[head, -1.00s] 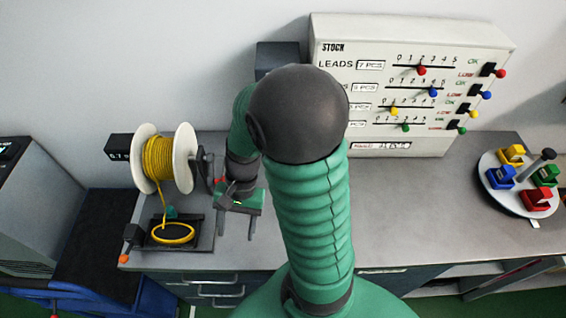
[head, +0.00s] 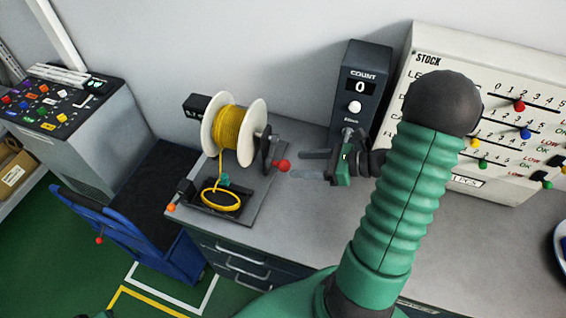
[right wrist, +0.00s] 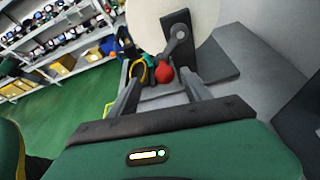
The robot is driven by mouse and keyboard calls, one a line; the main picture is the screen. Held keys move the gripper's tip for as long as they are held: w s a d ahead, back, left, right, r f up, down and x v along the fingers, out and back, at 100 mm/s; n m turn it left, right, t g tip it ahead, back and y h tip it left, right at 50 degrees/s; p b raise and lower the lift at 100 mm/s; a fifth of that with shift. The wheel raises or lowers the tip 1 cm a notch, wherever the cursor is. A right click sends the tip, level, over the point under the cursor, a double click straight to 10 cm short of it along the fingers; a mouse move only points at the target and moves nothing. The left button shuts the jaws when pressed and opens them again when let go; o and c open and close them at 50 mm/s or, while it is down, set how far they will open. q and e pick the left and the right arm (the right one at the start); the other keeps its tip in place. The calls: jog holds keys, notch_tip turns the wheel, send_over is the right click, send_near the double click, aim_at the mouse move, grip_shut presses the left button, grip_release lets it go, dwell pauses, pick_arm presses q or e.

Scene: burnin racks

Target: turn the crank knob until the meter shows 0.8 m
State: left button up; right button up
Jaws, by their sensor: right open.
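The red crank knob (head: 283,166) sits on a dark crank arm at the right side of a white spool (head: 250,130) wound with yellow cord. My right gripper (head: 301,164) is open, just right of the knob, with its fingers pointing left at it. In the right wrist view the red knob (right wrist: 163,74) shows between and just beyond the open fingertips (right wrist: 160,78), not gripped. The small dark meter (head: 196,105) stands behind the spool at its left; its reading is too small to tell. My left gripper is not in view.
A dark base plate (head: 250,211) under the spool holds a loop of yellow cord. A tall counter box (head: 359,90) reading 0 stands behind my right gripper. The white stock board (head: 415,95) is at right, and a blue cart (head: 130,232) at left.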

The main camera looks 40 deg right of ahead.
aim_at(280, 166)
jog(key=w+f, duration=0.1)
jog(key=w+a+f, duration=0.1)
jog(key=w, duration=0.1)
jog(key=w+f, duration=0.1)
jog(key=w, duration=0.1)
jog(key=shift+w+a, duration=0.2)
jog(key=shift+w+a+f, duration=0.1)
jog(key=shift+w+a, duration=0.15)
jog(key=shift+a, duration=0.7)
jog(key=shift+c, duration=1)
jog(key=shift+w+d, duration=0.1)
jog(key=shift+d, duration=0.4)
jog(key=c, duration=0.7)
grip_shut()
jog(key=shift+s+a+r+p, duration=0.2)
jog(key=shift+a+r+p, duration=0.25)
jog(key=shift+r+p, duration=0.2)
jog(key=shift+s+a+r+p, duration=0.1)
jog(key=shift+a+r+p, duration=0.2)
jog(key=shift+r+p, duration=0.25)
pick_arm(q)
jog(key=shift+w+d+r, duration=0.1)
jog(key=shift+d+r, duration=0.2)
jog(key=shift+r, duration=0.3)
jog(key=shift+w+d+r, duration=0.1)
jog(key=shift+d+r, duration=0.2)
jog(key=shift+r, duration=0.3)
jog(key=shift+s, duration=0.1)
pick_arm(e)
jog(key=shift+r, duration=0.1)
